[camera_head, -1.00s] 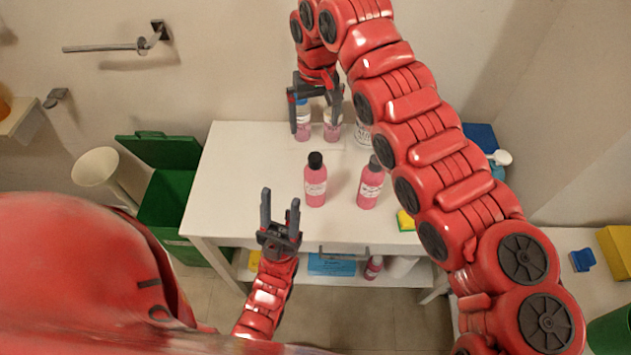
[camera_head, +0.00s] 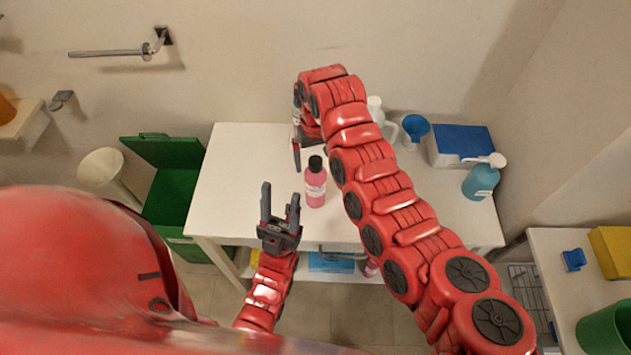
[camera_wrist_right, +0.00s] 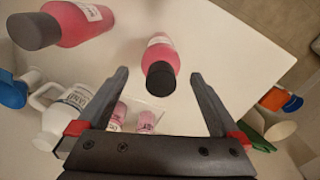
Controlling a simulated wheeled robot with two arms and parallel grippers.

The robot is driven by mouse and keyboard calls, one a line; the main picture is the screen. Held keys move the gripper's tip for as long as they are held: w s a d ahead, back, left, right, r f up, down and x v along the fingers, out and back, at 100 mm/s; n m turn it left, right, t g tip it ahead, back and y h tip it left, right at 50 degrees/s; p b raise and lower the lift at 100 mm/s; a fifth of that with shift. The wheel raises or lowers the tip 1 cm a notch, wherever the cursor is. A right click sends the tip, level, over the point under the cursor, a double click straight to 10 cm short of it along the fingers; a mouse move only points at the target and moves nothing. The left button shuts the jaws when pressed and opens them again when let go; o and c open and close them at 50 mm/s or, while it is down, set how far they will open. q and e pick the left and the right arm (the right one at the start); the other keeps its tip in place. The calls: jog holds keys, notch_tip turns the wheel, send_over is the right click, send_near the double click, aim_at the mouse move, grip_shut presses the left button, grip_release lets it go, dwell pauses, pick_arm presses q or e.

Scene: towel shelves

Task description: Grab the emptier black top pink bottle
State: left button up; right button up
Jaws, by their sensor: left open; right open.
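A black-topped pink bottle (camera_head: 316,188) stands upright on the white table (camera_head: 235,165). It also shows in the right wrist view (camera_wrist_right: 161,52), beyond and between the open fingers, untouched. A second black-topped pink bottle (camera_wrist_right: 78,24) shows at the upper left of that view; my right arm hides it in the head view. I cannot tell which bottle is emptier. My right gripper (camera_wrist_right: 162,100) is open and empty, behind the first bottle in the head view, partly hidden by its arm. My left gripper (camera_head: 280,205) is open and empty at the table's front edge.
Two other pink bottles (camera_wrist_right: 147,120) and a white jug (camera_wrist_right: 66,112) stand near my right gripper. A blue-white box (camera_head: 462,143) and a blue bottle (camera_head: 481,180) stand at the table's right. The table's left side is clear. A green bin (camera_head: 170,200) stands left.

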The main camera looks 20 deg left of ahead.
aim_at(315, 172)
jog(key=shift+f, duration=0.15)
notch_tip(315, 172, down, 4)
jog(key=p, duration=0.3)
jog(key=shift+a, duration=0.1)
jog(key=shift+f, duration=0.55)
jog(key=shift+c, duration=0.2)
grip_shut()
